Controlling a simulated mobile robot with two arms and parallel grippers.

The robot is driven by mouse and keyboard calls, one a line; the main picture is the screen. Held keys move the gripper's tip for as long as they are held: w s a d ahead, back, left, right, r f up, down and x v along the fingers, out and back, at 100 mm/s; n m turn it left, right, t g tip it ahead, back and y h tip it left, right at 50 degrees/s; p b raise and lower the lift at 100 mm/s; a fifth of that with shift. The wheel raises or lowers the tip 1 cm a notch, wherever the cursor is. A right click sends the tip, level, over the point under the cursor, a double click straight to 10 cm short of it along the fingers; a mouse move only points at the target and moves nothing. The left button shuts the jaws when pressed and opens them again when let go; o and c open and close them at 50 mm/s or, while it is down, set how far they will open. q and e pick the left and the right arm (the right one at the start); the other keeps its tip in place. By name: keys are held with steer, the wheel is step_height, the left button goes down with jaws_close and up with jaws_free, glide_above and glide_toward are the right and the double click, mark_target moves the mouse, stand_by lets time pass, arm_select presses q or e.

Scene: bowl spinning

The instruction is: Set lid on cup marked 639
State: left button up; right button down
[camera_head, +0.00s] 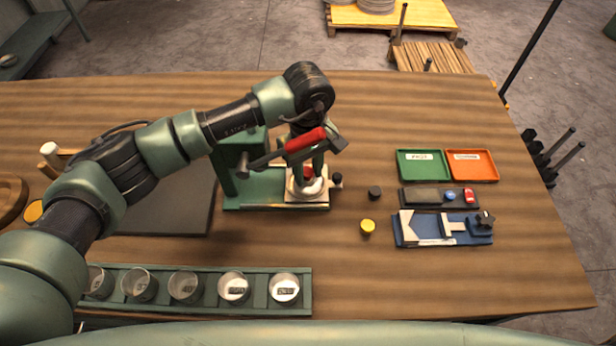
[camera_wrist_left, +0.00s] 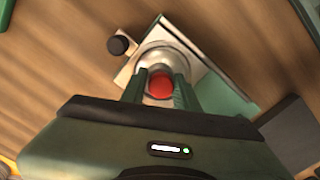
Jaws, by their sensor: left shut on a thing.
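My left gripper (camera_head: 310,182) reaches down over a green stand (camera_head: 262,190) in the middle of the table. In the left wrist view its fingers (camera_wrist_left: 160,92) are shut on a red knob (camera_wrist_left: 160,86). A round silvery-white piece (camera_wrist_left: 172,58), apparently the lid, lies under the knob over a pale square base; I cannot tell whether it touches the base. In the head view it is partly hidden by the fingers. My right gripper is not in view.
A dark mat (camera_head: 165,205) lies left of the stand. A black knob-like piece (camera_head: 375,192) and a yellow one (camera_head: 367,227) stand to the right. Green (camera_head: 422,178) and orange (camera_head: 474,177) trays and a blue fixture (camera_head: 412,241) are farther right. The front right table is clear.

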arm_select(q)
steer(key=shift+r+p, duration=0.75)
steer(key=shift+r, duration=1.75)
